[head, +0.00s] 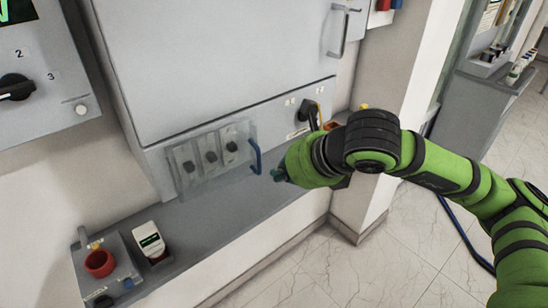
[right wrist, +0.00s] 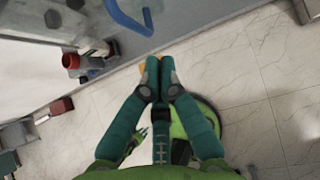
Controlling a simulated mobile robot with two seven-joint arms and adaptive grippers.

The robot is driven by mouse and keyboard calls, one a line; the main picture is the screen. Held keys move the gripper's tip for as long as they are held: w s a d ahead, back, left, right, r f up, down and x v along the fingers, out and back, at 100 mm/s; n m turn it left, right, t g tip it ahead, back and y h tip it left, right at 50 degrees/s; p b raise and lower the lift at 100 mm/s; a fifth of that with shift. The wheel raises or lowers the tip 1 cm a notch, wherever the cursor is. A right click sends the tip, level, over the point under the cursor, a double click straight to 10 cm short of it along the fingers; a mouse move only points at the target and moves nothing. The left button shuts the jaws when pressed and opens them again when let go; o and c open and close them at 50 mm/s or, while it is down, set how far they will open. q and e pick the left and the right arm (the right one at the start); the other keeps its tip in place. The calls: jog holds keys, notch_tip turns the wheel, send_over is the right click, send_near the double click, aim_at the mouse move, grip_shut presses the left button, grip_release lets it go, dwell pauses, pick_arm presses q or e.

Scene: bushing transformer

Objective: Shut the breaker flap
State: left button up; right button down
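The breaker flap (head: 244,132) is a clear panel in front of several dark breaker switches on the low front of the grey cabinet. It appears to stand off the cabinet, partly open; the exact angle is hard to tell. Its blue handle (head: 256,157) is on its right edge, and it also shows in the right wrist view (right wrist: 128,22). My right gripper (head: 278,175) is just right of and below the handle, apart from it. In the right wrist view its fingertips (right wrist: 159,62) are together and empty. A small green and teal part below them looks like my left gripper (right wrist: 142,134).
A grey ledge (head: 215,215) runs below the cabinet. A red cup-like part (head: 99,262) and a white-topped device (head: 149,241) stand at its left end. A black knob (head: 308,110) is right of the flap. The tiled floor (head: 300,265) is open in front.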

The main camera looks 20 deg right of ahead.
pick_arm(q)
jog(key=shift+r+p, duration=0.35)
jog(key=shift+r, duration=0.4)
pick_arm(e)
jog(key=shift+w+a, duration=0.25)
jog(key=shift+w, duration=0.3)
jog(key=shift+w+a, duration=0.25)
jog(key=shift+w, duration=0.25)
pick_arm(q)
notch_tip(320, 180, down, 4)
jog(key=b, duration=0.4)
pick_arm(e)
jog(key=w+n, duration=0.1)
jog(key=w, duration=0.2)
jog(key=shift+d+y, duration=0.15)
jog(key=shift+y, duration=0.15)
jog(key=shift+s, duration=0.1)
